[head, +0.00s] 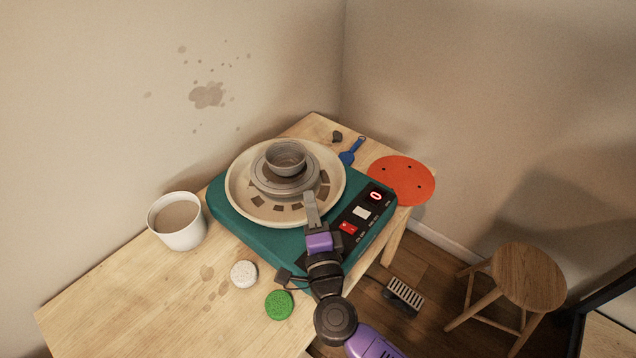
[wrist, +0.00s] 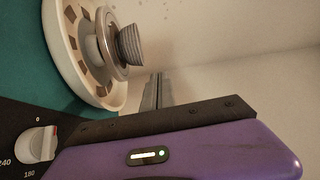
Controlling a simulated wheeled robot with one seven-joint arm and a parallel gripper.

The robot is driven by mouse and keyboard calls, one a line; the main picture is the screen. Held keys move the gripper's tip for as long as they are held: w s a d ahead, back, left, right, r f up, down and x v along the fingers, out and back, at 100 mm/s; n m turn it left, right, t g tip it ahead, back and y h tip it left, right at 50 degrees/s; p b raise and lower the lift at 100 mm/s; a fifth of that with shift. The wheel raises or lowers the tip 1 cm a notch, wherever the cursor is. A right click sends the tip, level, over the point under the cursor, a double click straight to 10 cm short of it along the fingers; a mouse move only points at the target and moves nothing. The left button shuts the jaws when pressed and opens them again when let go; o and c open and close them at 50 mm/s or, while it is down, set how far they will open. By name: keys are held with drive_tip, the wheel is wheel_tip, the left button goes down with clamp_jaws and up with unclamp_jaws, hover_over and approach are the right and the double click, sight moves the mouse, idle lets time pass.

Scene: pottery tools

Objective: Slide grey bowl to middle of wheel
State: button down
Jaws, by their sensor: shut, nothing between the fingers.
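The grey bowl (head: 285,158) stands upright on the grey wheel head (head: 262,182), a little toward the back of it in the head view. The wheel head sits inside a cream splash pan (head: 240,205) on the teal wheel base (head: 228,222). In the wrist view the ribbed grey bowl (wrist: 130,45) shows sideways on the wheel head (wrist: 108,50). My gripper (head: 309,195) is shut and empty over the front right rim of the pan. It is apart from the bowl. Its shut fingers also show in the wrist view (wrist: 157,90).
A white bucket (head: 182,240) stands left of the wheel. A white sponge (head: 243,273) and a green sponge (head: 279,305) lie in front. An orange disc (head: 402,180) and a blue tool (head: 352,150) lie behind right. The table's front left is clear.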

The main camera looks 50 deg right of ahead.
sight(297, 166)
drive_tip(key=shift+m+g, duration=0.8)
drive_tip(key=shift+g, duration=0.1)
drive_tip(key=shift+w+d+f+p, duration=0.15)
drive_tip(key=shift+w+d+f, duration=0.4)
drive_tip(key=shift+w+d, duration=0.9)
drive_tip(key=shift+w+d+f+p, duration=0.15)
drive_tip(key=shift+w+d+f, duration=0.4)
drive_tip(key=shift+w+d, duration=0.95)
drive_tip(key=shift+w+d+f+p, duration=0.15)
drive_tip(key=shift+w+d+f, duration=0.65)
drive_tip(key=shift+w, duration=1.05)
drive_tip(key=shift+d+r, duration=0.15)
drive_tip(key=shift+r, duration=0.1)
drive_tip(key=shift+w, duration=1.15)
drive_tip(key=shift+s+p, duration=0.1)
drive_tip(key=shift+p, duration=0.2)
